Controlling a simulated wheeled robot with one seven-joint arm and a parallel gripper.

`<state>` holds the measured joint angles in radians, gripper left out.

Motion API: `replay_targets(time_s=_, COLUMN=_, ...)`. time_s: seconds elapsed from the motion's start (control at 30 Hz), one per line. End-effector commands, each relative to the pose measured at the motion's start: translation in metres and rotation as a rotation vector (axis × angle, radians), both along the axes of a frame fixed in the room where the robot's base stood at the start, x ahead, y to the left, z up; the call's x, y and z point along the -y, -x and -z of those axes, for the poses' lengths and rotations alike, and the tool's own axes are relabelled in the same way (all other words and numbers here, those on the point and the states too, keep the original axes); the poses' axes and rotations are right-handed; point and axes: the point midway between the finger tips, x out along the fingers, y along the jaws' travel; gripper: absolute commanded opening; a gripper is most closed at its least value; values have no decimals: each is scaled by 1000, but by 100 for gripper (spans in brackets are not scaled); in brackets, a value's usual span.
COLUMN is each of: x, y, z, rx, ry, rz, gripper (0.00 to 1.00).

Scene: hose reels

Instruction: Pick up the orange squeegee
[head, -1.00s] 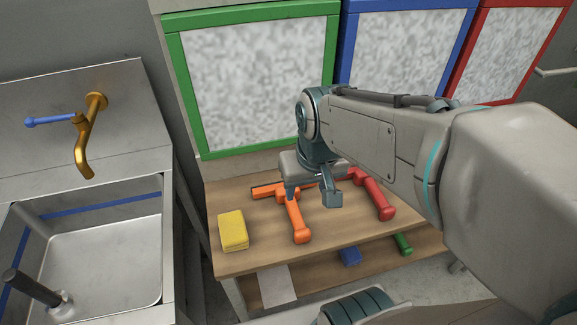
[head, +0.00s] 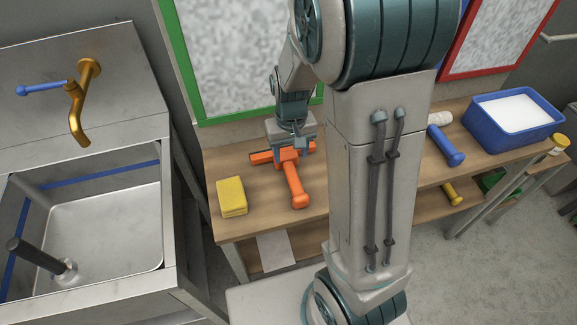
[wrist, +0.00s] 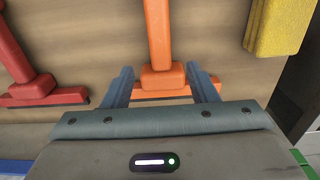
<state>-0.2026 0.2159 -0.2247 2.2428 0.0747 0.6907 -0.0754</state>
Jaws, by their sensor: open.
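The orange squeegee (head: 294,186) lies on the wooden bench, its handle toward the front and its head toward the back wall. In the wrist view the orange squeegee (wrist: 158,45) runs up the picture, with its thick neck between my two fingers. My gripper (head: 291,151) is over the squeegee's head end and hides part of it. In the wrist view my gripper (wrist: 163,82) is open, one finger on each side of the neck with gaps on both sides. Whether the fingertips are level with the squeegee or above it, I cannot tell.
A yellow sponge (head: 231,196) lies left of the squeegee. A red squeegee (wrist: 30,80) lies on its other side. A blue tub (head: 514,120) and a blue-handled tool (head: 446,146) are farther right on the bench. The sink (head: 90,235) stands at left.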

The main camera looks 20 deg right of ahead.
Motion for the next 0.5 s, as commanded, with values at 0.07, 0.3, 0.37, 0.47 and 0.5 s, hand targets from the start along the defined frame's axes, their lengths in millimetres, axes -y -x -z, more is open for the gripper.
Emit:
replay_targets(time_s=0.07, x=0, y=1, z=12, rx=-3, ry=0, rz=1, gripper=53)
replay_targets(time_s=0.3, x=0, y=0, z=27, rx=0, ry=0, rz=1, gripper=53)
replay_targets(time_s=0.37, x=0, y=0, z=32, rx=-3, ry=0, rz=1, gripper=53)
replay_targets(time_s=0.47, x=0, y=0, z=46, rx=-4, ry=1, rz=2, gripper=53)
replay_targets(time_s=0.5, x=0, y=0, z=51, rx=-4, ry=0, rz=2, gripper=53)
